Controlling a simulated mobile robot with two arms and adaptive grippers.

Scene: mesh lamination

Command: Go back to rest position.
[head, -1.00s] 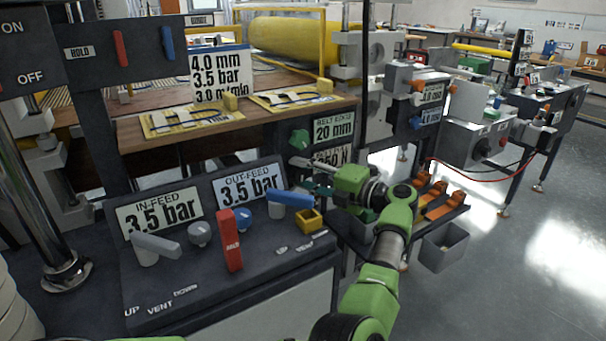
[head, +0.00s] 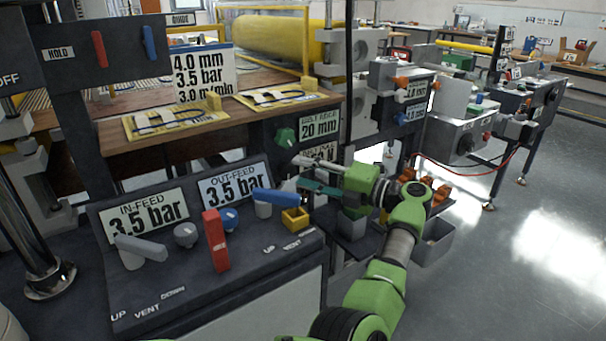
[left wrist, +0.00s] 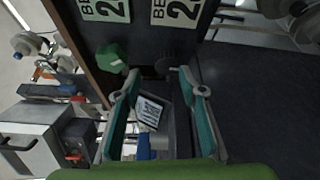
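My left gripper (head: 308,178) is at the end of the green arm, at the right side of the control panel (head: 300,262). It is in front of the green knob (head: 286,137) and the lower sign, which it partly covers. In the left wrist view the two teal fingers (left wrist: 160,84) stand wide apart with nothing held between them. The green knob (left wrist: 110,58) is just left of the fingers there. My right gripper is not in view.
The panel carries a blue lever (head: 274,198), a red lever (head: 216,240), a grey lever (head: 140,248) and a small yellow holder (head: 295,218). A grey bin (head: 434,243) hangs right of my arm. Open floor (head: 500,270) lies further right.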

